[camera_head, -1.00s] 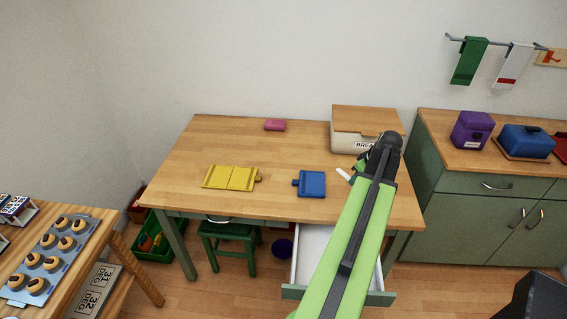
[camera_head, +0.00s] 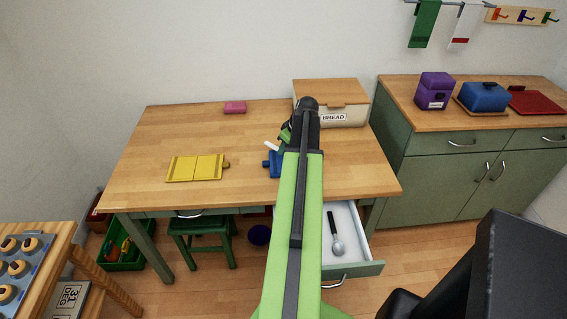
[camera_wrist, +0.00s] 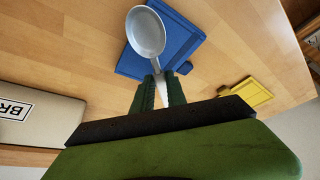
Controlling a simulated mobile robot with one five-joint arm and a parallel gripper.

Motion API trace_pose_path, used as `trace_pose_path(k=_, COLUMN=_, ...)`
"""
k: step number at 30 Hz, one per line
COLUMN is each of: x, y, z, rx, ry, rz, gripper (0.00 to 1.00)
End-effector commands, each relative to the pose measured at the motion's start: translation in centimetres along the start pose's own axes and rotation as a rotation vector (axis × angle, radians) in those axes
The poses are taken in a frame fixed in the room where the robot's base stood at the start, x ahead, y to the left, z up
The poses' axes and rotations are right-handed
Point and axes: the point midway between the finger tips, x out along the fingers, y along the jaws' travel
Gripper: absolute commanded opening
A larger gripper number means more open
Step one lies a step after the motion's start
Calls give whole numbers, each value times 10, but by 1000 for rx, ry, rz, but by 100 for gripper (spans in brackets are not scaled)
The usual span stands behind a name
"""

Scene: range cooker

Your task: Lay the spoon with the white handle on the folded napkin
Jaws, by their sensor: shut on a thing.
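My gripper (camera_wrist: 160,88) is shut on the spoon's white handle (camera_wrist: 161,97). The spoon's grey bowl (camera_wrist: 146,33) sticks out beyond the fingers. In the wrist view the bowl overlaps the blue folded cloth-like piece (camera_wrist: 178,35), which I take for the napkin. In the head view the white of the spoon (camera_head: 271,146) shows just above the blue piece (camera_head: 271,167), which my arm partly hides. The spoon appears held above the table; the exact gap cannot be told. A yellow piece (camera_head: 195,168) with a middle seam lies spread out to the left.
A bread box (camera_head: 343,120) stands at the table's back right. Below, an open drawer (camera_head: 358,240) holds a dark-handled spoon (camera_head: 336,235). The table (camera_head: 150,140) is clear between these things.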

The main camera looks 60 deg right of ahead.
Motion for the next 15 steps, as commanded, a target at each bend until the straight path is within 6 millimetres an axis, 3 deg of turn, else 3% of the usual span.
trace_pose_path(k=5, x=3, y=0, z=0, rx=2, ry=0, rz=1, gripper=0)
trace_pose_path(k=12, x=39, y=1, z=16, rx=3, ry=0, rz=1, gripper=0)
trace_pose_path(k=15, x=40, y=1, z=17, rx=3, ry=0, rz=1, gripper=0)
